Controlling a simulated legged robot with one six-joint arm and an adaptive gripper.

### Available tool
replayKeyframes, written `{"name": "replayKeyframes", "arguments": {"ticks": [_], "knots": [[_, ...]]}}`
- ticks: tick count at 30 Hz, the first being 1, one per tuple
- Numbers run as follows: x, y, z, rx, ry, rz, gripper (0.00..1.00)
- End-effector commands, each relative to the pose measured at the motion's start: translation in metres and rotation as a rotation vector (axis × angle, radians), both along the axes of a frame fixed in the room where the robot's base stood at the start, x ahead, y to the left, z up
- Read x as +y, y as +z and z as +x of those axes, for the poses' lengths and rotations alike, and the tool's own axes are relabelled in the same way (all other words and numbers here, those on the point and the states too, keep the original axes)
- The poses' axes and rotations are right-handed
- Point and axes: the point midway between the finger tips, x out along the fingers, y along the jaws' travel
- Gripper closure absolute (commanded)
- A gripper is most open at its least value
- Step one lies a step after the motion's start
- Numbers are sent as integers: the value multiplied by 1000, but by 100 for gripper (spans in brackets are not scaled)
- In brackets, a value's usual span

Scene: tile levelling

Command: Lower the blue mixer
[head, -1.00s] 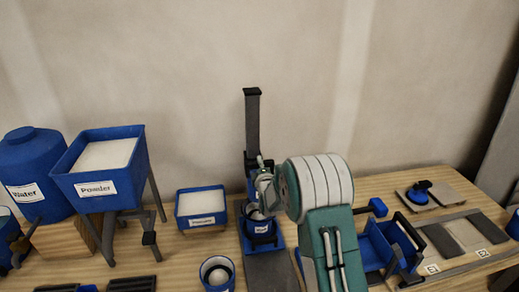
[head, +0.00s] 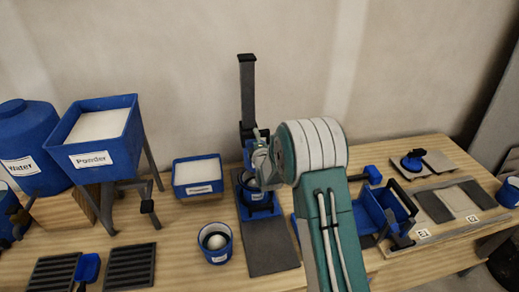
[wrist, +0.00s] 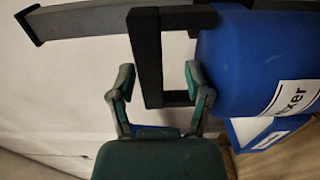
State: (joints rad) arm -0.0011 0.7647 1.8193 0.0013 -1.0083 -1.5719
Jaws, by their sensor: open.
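The blue mixer (wrist: 250,60) fills the right of the wrist view, with a white label reading "xer". A black bar handle (wrist: 147,60) projects beside it. My gripper (wrist: 160,76) is open, with one finger on each side of the handle. Whether either finger touches the handle I cannot tell. In the head view the mixer's dark upright column (head: 247,90) stands on the bench, and my gripper (head: 262,160) is at its side. My arm hides most of the mixer there. A blue bucket (head: 256,200) stands below it on the stand's base.
A blue powder box (head: 197,190) and a blue bucket (head: 218,256) stand left of the stand. A raised powder hopper (head: 75,158) and water tank (head: 25,125) are farther left. A blue carrier (head: 370,212) and tile board (head: 425,235) are at the right.

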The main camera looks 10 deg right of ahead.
Motion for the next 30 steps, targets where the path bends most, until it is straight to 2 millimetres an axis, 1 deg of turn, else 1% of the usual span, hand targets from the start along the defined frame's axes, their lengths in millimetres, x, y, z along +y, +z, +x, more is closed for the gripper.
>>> {"name": "replayKeyframes", "arguments": {"ticks": [1,9,12,15,18,21,30], "knots": [[0,0,-9,2,0,0,34],[0,-1,-61,4,0,-1,34],[1,-1,-79,4,0,-1,34],[1,-2,-92,5,0,-1,34],[1,-2,-100,4,0,-1,34],[1,-2,-103,4,0,-1,34],[1,-2,-103,4,0,-1,34]]}}
